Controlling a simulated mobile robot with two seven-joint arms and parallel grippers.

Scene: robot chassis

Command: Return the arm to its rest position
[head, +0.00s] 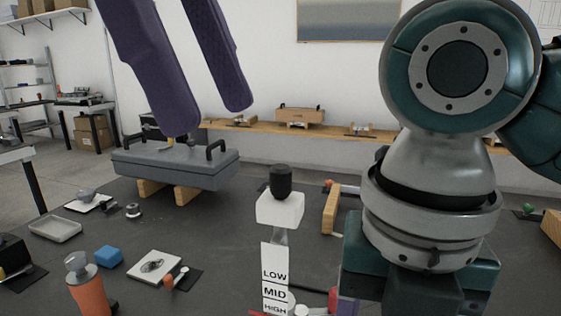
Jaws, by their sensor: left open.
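My left gripper (209,116) hangs in from the top left of the head view. Its two long purple fingers are spread apart with nothing between them. In the picture the fingertips show just above a grey metal case (180,163) on the bench; they look apart from it. The fingers of my right gripper do not show.
The dark bench (190,230) holds the case on wooden blocks, an orange-handled tool (90,292), a blue block (109,257), a shallow tray (55,228) and a white plate (154,266). A LOW/MID/HIGH indicator (275,275) stands front centre. A wooden shelf (350,133) runs behind.

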